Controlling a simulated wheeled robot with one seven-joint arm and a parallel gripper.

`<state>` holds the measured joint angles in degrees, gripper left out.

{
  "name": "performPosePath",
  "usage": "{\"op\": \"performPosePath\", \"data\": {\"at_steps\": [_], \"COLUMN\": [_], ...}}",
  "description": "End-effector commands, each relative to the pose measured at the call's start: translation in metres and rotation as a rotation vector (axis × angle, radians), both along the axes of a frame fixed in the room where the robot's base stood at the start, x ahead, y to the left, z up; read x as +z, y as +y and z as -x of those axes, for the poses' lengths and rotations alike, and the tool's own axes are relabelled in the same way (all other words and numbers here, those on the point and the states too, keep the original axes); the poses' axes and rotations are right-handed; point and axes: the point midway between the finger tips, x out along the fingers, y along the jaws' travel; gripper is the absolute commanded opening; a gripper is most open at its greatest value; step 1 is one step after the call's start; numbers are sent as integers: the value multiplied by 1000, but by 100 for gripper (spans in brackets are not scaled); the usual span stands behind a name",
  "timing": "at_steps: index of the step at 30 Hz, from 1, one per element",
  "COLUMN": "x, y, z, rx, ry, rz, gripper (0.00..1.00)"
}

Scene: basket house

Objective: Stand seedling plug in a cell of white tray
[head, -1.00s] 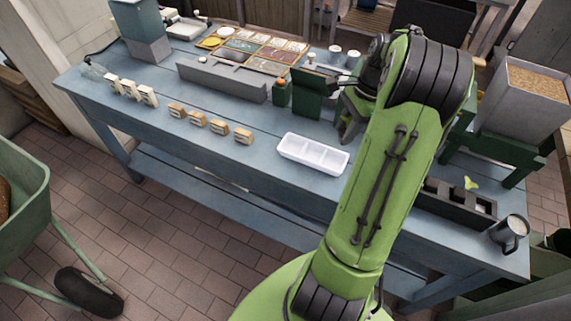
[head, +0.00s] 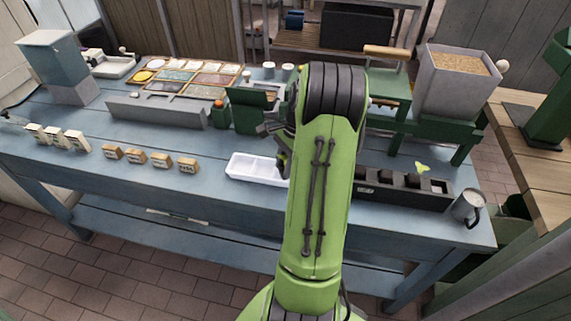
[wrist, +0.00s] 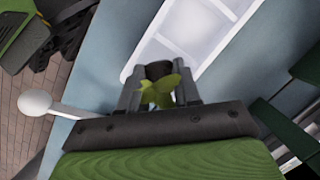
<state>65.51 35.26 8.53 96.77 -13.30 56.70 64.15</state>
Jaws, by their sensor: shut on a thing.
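In the wrist view my gripper (wrist: 159,84) is shut on a seedling plug (wrist: 158,70), a dark plug with green leaves (wrist: 162,91) toward the camera. The white tray (wrist: 147,52) lies beyond the fingers, with its dividers and cells in view. The plug overlaps the tray's near edge in this view; its height above it I cannot tell. In the head view the white tray (head: 233,172) sits on the blue bench, its right end hidden by my arm. My gripper (head: 281,158) is mostly hidden behind the arm there, and the held plug cannot be made out.
A dark rack (head: 405,197) with a green-leaved seedling (head: 422,167) stands right of my arm, beside a grey mug (head: 467,207). Small wooden blocks (head: 136,157) line the bench front at left. A grey trough (head: 155,111) and green boxes (head: 245,110) stand behind the tray.

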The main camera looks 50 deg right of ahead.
Motion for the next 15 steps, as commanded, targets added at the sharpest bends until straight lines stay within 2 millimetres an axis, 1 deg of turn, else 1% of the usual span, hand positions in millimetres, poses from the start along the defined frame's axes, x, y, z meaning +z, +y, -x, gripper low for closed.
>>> {"op": "performPosePath", "data": {"at_steps": [1,2,3,10,11,13,15], "x": [-1,-1,-1,2,5,16,34], "y": [0,0,0,0,-1,-4,-8], "z": [0,0,0,0,0,1,3], "rx": [0,0,0,0,0,-1,-2], "ry": [1,1,1,0,-1,-1,-2], "rz": [0,0,0,0,1,2,3], "gripper": [37,41,43,43,43,43,43]}}
